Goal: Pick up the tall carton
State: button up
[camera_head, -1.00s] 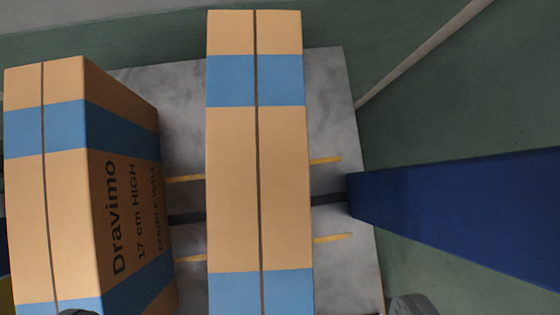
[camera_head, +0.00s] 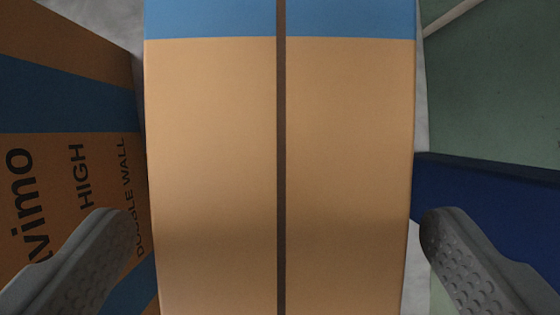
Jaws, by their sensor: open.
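A tan carton (camera_head: 215,150) with a blue band (camera_head: 210,18) and a dark seam down its top fills the middle of the view. My gripper (camera_head: 278,222) is open, with one grey finger showing at each side of this carton's top. A narrow gap shows between each fingertip and the carton's edges, and neither finger appears to touch it. I cannot tell whether the tips are above or below the top face. The carton's near end is out of view.
A dark blue bar (camera_head: 490,205) lies to the right, over green floor (camera_head: 490,90). Little of the grey surface shows.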

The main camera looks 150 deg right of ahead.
jog(key=shift+x, duration=2.6)
jog(key=shift+s+d, duration=0.1)
jog(key=shift+s, duration=0.05)
jog(key=c, duration=2)
